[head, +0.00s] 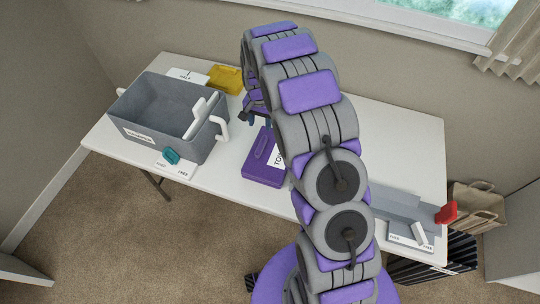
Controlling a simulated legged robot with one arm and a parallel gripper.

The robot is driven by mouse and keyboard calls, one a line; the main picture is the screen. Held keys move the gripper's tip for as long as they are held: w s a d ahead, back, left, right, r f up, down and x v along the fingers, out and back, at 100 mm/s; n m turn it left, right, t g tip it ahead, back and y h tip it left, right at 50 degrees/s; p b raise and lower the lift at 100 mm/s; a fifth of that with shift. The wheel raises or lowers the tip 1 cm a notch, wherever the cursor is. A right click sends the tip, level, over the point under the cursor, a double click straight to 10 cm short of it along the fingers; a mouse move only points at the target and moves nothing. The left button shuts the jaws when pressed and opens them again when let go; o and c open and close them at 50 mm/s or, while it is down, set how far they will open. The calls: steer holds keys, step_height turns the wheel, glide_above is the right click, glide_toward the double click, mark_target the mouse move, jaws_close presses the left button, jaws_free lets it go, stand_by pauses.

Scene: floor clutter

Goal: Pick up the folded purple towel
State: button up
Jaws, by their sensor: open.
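The folded purple towel (262,173) lies on the white table, right of the grey bin. It looks like a flat, boxy block with a white label whose letters begin "TO"; my arm covers the label's right part. My gripper (254,119) hangs above and just behind the far end of the towel, with its dark fingertips apart. I see nothing between the fingers. My arm hides part of the gripper and the towel's right side. I cannot tell the exact height of the fingertips over the table.
A grey bin (150,140) with white handles stands at the left. A yellow item (226,78) lies behind it, and a teal item (171,157) rests on a card in front. A grey tray (385,209) and red item (446,213) are at the right. A paper bag (478,205) stands beyond.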

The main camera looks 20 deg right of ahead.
mark_target(261, 144)
step_height(261, 144, down, 13)
steer(key=shift+r+b, duration=0.15)
steer(key=shift+b, duration=0.9)
steer(key=shift+r, duration=0.1)
steer(key=shift+c, duration=0.2)
jaws_close()
